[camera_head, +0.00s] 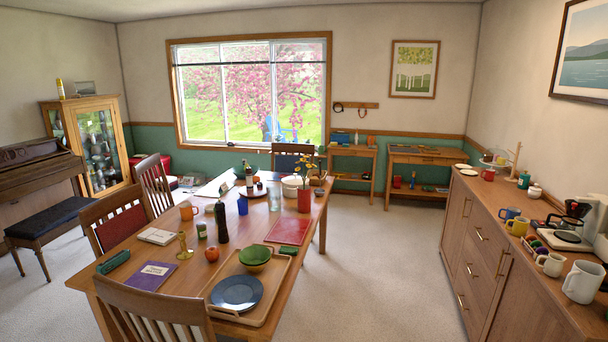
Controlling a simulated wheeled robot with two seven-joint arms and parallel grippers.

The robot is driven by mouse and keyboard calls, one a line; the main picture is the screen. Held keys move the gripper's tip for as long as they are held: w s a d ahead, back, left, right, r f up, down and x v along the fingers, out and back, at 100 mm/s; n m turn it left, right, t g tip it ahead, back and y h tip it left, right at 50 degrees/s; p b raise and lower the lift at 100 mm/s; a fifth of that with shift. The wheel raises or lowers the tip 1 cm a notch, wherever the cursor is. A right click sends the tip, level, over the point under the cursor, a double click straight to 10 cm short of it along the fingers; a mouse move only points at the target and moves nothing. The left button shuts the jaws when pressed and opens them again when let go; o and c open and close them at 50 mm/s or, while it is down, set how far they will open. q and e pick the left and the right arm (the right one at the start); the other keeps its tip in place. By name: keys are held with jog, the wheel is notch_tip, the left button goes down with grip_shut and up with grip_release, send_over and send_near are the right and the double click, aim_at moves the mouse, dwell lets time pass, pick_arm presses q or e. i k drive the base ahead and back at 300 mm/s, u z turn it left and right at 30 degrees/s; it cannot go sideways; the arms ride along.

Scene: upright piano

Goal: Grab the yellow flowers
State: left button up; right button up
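The yellow flowers (305,166) stand upright in a red vase (304,200) near the far right part of the dining table (190,262). They have thin green stems and small yellow heads. A white bowl (291,186) stands just left of the vase, and small items sit behind it. Neither of my grippers shows in the head view, so I cannot see their state.
Chairs (113,222) stand along the table's left side and at its near end. A sideboard (490,262) with mugs and a coffee maker runs along the right. The carpet (370,265) between table and sideboard is clear. A piano (38,178) stands at left.

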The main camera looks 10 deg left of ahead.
aim_at(303, 161)
jog(key=z, duration=0.2)
jog(key=i, duration=4.8)
jog(key=u, duration=2.65)
